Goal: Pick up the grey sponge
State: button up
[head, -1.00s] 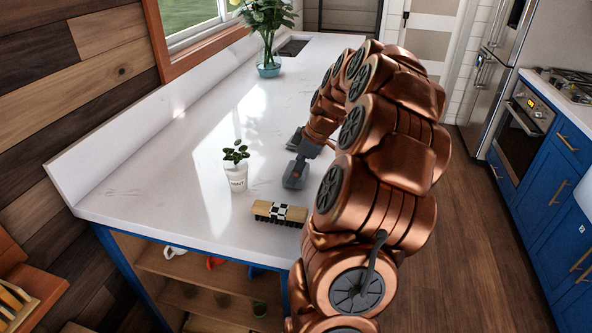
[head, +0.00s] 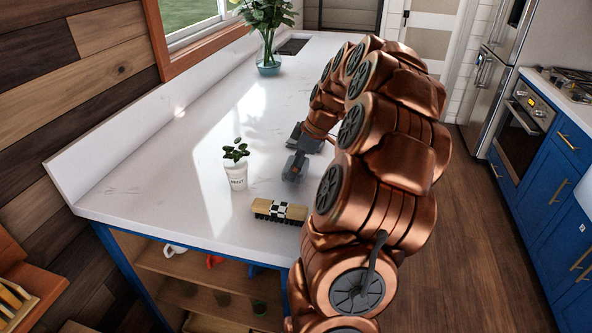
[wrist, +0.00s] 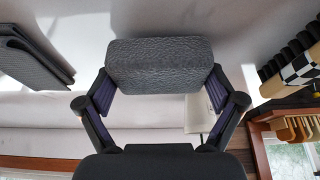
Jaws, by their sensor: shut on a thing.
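The grey sponge (wrist: 160,62) is a rough-textured block between the two fingers of my gripper (wrist: 160,88) in the wrist view. Both fingers press on its sides, so the gripper is shut on it. In the head view, the sponge (head: 291,172) shows as a small dark block below my gripper (head: 296,163), over the white counter near its right side. It appears raised a little off the counter. Part of the gripper is hard to make out there against the arm.
A wooden brush with a checkered band (head: 279,210) lies near the counter's front edge. A small white potted plant (head: 236,177) stands to the left. A grey folded item (wrist: 32,58) lies beside the sponge. A vase (head: 268,65) stands at the back. The counter's middle is clear.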

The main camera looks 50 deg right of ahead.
notch_tip(320, 180, up, 9)
jog(key=b, duration=0.2)
jog(key=shift+b, duration=0.35)
